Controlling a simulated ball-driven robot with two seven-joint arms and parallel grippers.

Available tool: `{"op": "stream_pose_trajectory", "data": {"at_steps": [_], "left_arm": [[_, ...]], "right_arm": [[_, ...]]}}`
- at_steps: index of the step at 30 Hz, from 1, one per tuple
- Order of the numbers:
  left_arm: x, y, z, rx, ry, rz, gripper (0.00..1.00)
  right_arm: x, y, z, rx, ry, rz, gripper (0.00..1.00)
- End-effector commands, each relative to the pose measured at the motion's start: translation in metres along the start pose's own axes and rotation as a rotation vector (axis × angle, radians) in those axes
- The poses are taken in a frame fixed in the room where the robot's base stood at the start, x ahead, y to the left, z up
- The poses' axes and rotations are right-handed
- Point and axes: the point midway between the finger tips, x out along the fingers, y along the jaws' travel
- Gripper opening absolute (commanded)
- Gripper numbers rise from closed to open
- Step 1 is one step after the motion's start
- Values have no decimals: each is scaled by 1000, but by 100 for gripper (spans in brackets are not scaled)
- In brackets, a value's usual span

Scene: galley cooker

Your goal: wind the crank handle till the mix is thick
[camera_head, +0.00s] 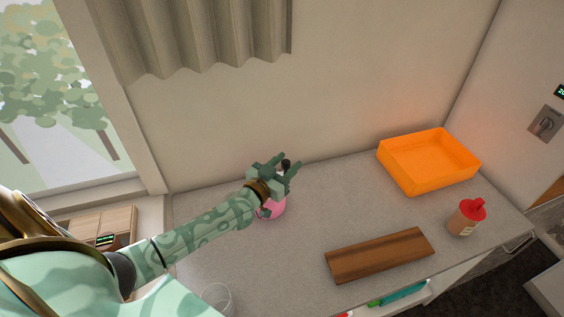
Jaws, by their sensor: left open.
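A pink rounded vessel (273,210) stands on the grey counter near the back wall, partly hidden behind my left gripper. A small dark knob (286,164), which looks like the crank handle's grip, shows between the fingers of my left gripper (288,167). The left gripper is open, with its fingers on either side of the knob. I cannot tell whether they touch it. The rest of the crank and the mix inside are hidden. My right gripper is not in view.
An orange tray (428,182) stands at the back right of the counter (325,205). A brown wooden board (380,254) lies at the front, with a red-capped bottle (467,217) to its right. A clear glass (217,297) stands at the front left.

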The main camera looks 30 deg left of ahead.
Motion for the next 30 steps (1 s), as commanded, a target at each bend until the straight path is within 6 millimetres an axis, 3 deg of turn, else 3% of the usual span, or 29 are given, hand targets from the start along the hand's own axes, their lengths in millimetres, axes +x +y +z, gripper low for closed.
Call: {"op": "stream_pose_trajectory", "data": {"at_steps": [5, 15, 21, 30], "left_arm": [[-18, 0, 0, 0, -2, 0, 43], [-108, 0, 1, 0, -5, 1, 43], [-148, 0, 1, 0, -4, 0, 43], [-164, 0, 0, 0, -1, 0, 43]], "right_arm": [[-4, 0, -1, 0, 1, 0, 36], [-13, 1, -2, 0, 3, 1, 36], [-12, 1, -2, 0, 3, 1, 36], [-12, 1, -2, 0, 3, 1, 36]]}}
